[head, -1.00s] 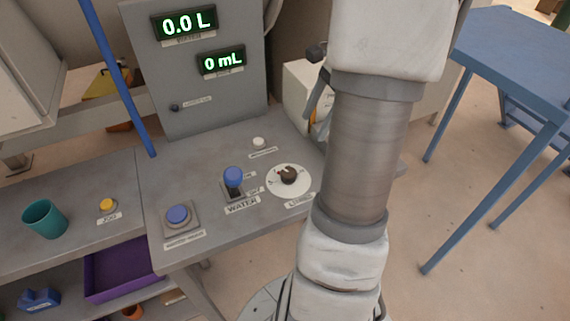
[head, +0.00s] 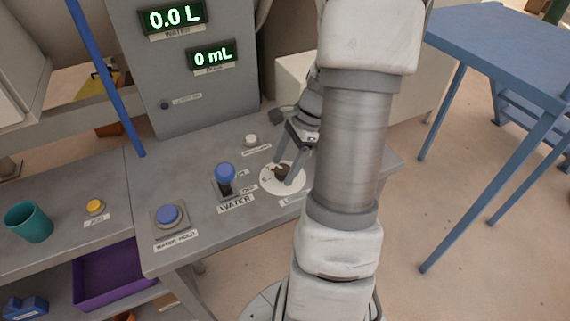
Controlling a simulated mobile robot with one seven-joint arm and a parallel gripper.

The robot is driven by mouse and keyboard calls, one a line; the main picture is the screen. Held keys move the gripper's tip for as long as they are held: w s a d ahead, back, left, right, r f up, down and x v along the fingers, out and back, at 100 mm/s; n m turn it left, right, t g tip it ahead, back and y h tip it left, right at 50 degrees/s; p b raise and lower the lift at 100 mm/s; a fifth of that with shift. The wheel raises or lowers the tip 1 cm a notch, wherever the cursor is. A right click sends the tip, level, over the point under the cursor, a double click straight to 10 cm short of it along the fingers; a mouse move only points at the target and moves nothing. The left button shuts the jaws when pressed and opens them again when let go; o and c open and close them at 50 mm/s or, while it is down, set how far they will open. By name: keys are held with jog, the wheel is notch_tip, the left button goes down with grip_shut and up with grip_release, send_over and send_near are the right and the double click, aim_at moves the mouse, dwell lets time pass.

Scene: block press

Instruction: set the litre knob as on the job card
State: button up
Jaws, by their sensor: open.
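The litre knob (head: 281,171) is a small dark knob on a white round dial (head: 268,184) on the grey bench, at the middle of the head view. My gripper (head: 283,172) is open, with its two grey fingers reaching down to the dial, one on each side of the knob as seen here. I cannot tell whether the fingers touch it. The fingers and wrist hide part of the dial and its label. The knob's setting is too small to read. The job card is not recognisable in view. The upper display (head: 173,18) reads 0.0 L.
Left of the dial stand the blue-topped water lever (head: 225,174) and a blue push button (head: 170,215). A small white button (head: 251,140) sits behind. The lower display (head: 212,55) reads 0 mL. A teal cup (head: 29,222) and yellow button (head: 95,206) are further left.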

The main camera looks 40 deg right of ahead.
jog(key=shift+c, duration=0.3)
grip_shut()
jog(key=shift+r, duration=0.1)
jog(key=n+g+p, duration=0.1)
jog(key=n, duration=0.1)
jog(key=n+p, duration=0.2)
jog(key=shift+w+n+g, duration=0.15)
jog(key=shift+n+g, duration=0.15)
jog(key=shift+g, duration=0.1)
jog(key=n+g+p, duration=0.1)
jog(key=n, duration=0.1)
jog(key=n+p, duration=0.1)
jog(key=n, duration=0.2)
jog(key=shift+w+g, duration=0.15)
jog(key=shift+g, duration=0.25)
jog(key=shift+n, duration=0.3)
jog(key=shift+o, duration=0.3)
grip_release()
